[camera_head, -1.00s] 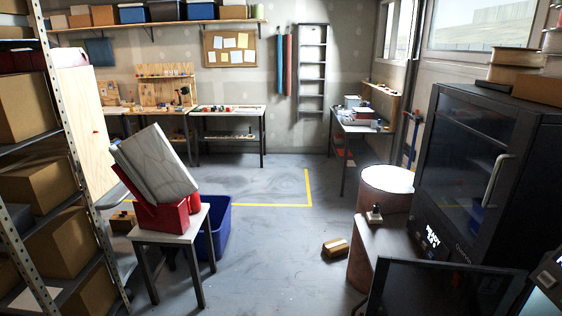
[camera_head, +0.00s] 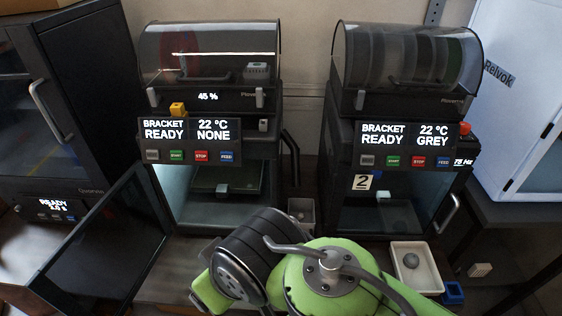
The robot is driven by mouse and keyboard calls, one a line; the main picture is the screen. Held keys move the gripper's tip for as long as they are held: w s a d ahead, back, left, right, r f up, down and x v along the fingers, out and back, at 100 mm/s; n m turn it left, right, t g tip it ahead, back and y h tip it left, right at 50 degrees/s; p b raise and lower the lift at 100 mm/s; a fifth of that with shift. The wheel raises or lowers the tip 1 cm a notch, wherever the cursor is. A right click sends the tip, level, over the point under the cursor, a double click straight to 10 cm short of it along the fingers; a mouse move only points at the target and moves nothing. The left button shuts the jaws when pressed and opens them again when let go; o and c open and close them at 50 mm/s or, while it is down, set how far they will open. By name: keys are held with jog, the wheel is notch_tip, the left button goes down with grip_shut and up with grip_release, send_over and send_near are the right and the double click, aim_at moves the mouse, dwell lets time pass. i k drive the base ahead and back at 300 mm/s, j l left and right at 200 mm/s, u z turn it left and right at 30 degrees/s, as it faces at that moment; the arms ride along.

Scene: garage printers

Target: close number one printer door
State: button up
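Two printers stand side by side. The left printer (camera_head: 205,205) shows no number, but the right one has a "2" label (camera_head: 362,182). The left printer's dark glass door (camera_head: 100,245) stands wide open, swung out to the left and toward me. Its lit chamber is exposed, with a small pale block (camera_head: 222,188) on the plate. Its screen (camera_head: 189,131) reads BRACKET READY, 22 °C, NONE. My green and black arm fills the lower middle, in front of the printers and right of the open door. My gripper's fingers do not show.
The number 2 printer (camera_head: 385,135) has its handle (camera_head: 447,213) at the right. A dark cabinet (camera_head: 85,90) stands left, behind the open door. A white tray (camera_head: 396,254) and a blue bin (camera_head: 453,292) lie at right. A white enclosure (camera_head: 515,100) stands far right.

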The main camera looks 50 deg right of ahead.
aim_at(100, 269)
jog(key=z, duration=0.6)
jog(key=i+j+z, duration=0.15)
jog(key=j+z, duration=0.25)
jog(key=j, duration=0.3)
jog(key=j+z, duration=0.45)
jog(key=j, duration=0.3)
jog(key=j+z, duration=0.4)
jog(key=j, duration=0.4)
jog(key=k+j+z, duration=0.2)
jog(key=j+z, duration=0.2)
jog(key=j, duration=0.3)
jog(key=j+u, duration=0.4)
jog(key=j, duration=0.15)
jog(key=i+j+u, duration=0.15)
jog(key=j+u, duration=0.25)
jog(key=j, duration=0.15)
